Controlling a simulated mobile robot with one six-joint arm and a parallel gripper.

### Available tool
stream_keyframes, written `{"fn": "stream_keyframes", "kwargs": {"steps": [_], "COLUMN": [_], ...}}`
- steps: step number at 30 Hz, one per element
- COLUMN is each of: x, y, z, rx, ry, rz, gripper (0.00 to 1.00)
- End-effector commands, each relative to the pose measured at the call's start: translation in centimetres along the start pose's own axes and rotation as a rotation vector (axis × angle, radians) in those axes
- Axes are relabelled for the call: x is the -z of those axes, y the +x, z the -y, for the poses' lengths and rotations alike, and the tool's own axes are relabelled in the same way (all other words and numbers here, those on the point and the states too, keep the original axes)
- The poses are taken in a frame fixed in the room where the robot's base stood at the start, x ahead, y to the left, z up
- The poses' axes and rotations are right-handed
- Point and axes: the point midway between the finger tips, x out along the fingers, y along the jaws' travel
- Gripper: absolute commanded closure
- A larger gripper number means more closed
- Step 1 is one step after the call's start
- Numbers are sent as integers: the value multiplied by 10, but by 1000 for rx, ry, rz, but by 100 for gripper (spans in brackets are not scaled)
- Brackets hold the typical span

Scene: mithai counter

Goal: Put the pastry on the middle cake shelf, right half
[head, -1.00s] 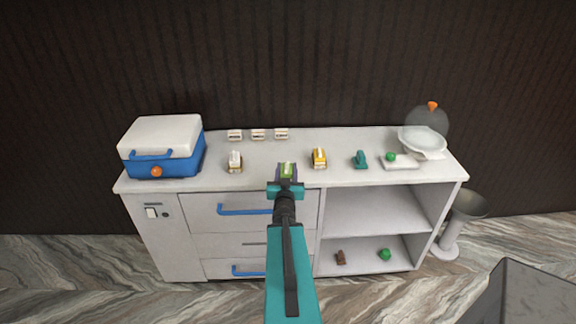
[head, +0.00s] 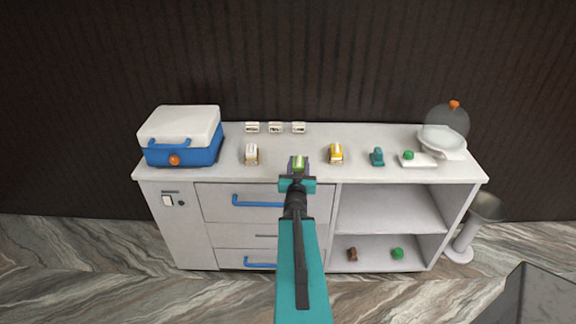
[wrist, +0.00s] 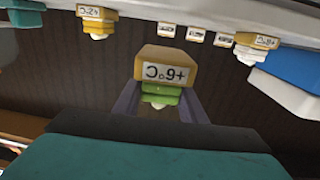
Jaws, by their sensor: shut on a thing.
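My gripper (head: 298,166) is shut on a small pastry (head: 299,162) with a green upper part and a tan base. In the wrist view the pastry (wrist: 152,96) sits between the two purple fingers, and its tan base carries a white label reading +6 °C. In the head view my gripper is over the counter's front edge, left of the open shelf bay. The middle shelf (head: 385,212), inside that bay, is a bare board; its right half is clear. The bay's lower shelf (head: 375,262) holds a brown piece (head: 352,254) and a green piece (head: 397,253).
The counter top holds a white piece (head: 251,154), a yellow piece (head: 336,154), a teal piece (head: 377,156), a blue-and-white box (head: 181,155) and a scale-like dish (head: 441,142). Blue-handled drawers (head: 265,215) are below.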

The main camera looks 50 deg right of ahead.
Motion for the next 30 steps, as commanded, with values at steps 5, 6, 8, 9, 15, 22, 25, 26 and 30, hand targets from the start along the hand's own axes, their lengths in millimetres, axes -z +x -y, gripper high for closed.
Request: {"fn": "stream_keyframes", "kwargs": {"steps": [5,6,8,9,15,22,25,26,30], "x": [6,9,16,20,39,55,62,63,71], "y": [2,1,1,1,-3,-10,-13,-14,-19], "z": [49,63,86,102,154,193,207,212,229], "rx": [79,105,147,177,285,373,405,415,459], "ry": [-1,-1,-2,-2,-2,-1,-1,-1,-2], "rz": [-4,-4,-5,-6,-5,-5,-6,-5,-6], "gripper": [86,86,86,86,86,86,86,86,86]}}
